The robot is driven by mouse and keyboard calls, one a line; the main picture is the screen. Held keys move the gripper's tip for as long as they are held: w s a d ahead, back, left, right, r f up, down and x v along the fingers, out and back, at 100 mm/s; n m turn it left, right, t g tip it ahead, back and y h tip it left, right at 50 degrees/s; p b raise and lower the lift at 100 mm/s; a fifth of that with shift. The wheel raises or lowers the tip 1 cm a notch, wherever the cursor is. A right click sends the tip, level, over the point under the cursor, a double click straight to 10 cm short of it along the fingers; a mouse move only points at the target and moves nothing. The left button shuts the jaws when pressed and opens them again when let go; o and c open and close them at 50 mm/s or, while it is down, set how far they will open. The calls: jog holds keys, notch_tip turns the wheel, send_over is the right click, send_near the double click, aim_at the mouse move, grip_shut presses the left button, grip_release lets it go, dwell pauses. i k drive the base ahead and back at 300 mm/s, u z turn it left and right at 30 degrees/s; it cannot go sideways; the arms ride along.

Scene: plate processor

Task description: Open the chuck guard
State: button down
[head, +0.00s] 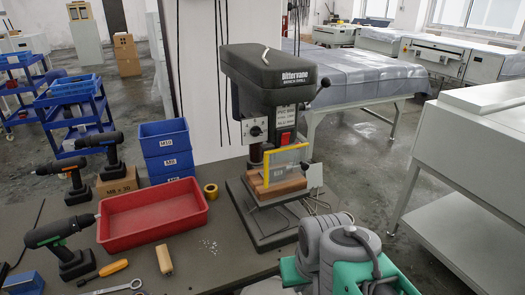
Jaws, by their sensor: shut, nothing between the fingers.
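The bench drill (268,75), with a dark grey head, stands on the workbench in the middle of the head view. Its chuck guard (287,148) is a yellow frame with a clear pane. It hangs upright in front of the chuck area, just above a wooden block (284,190) on the drill's table. The chuck and bit behind it are hard to make out. My grey and teal arm is at the lower right, in front of and right of the drill base. My gripper cannot be made out in this view.
A red tray (152,222), blue bins (165,145), yellow tape (211,191) and cordless drills (62,240) lie left of the bench drill. A wooden-handled tool (164,259) and small metal bits (208,246) lie in front. A grey cabinet (470,150) stands at right.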

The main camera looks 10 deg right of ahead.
aim_at(304, 166)
jog(key=u, duration=0.8)
jog(key=k, duration=0.35)
jog(key=u, duration=0.2)
